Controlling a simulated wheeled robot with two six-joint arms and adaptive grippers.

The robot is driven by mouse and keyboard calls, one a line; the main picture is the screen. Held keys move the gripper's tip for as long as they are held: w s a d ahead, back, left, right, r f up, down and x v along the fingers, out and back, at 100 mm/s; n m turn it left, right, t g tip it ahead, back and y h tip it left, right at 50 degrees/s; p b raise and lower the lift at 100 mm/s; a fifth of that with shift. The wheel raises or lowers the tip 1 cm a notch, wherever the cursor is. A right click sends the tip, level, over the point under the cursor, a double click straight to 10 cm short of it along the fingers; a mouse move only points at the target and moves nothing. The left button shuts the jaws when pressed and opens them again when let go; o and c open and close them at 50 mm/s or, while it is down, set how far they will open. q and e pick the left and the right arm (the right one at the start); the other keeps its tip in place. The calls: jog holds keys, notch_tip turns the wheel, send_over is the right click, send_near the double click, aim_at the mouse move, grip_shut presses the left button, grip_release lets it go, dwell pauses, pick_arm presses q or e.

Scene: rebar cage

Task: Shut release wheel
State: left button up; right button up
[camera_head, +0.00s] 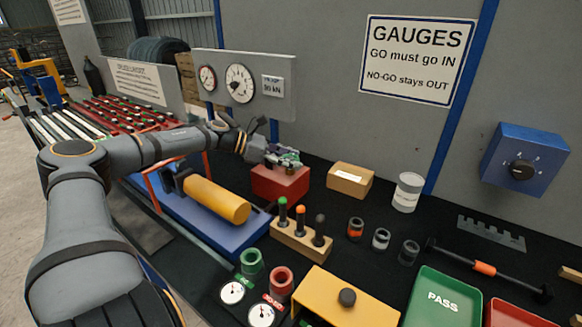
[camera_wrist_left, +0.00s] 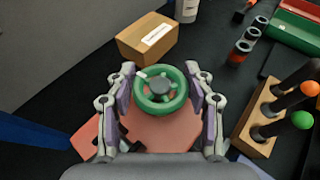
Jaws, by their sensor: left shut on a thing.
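The green release wheel (camera_wrist_left: 162,87) has a dark hub and sits on top of a red housing in the left wrist view. My left gripper (camera_wrist_left: 160,76) has one finger on each side of the wheel and is shut on its rim. In the head view my left gripper (camera_head: 286,157) is just above the red block (camera_head: 279,184) and hides most of the wheel. My right gripper is not in view.
A yellow cylinder (camera_head: 216,199) lies on the blue base in front of the red block. A cardboard box (camera_head: 350,181) is right of the block. A wooden stand (camera_head: 300,243) with upright plug gauges is nearer. A gauge panel (camera_head: 272,106) stands behind.

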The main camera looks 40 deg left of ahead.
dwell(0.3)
pick_arm(q)
jog(key=o, duration=1.2)
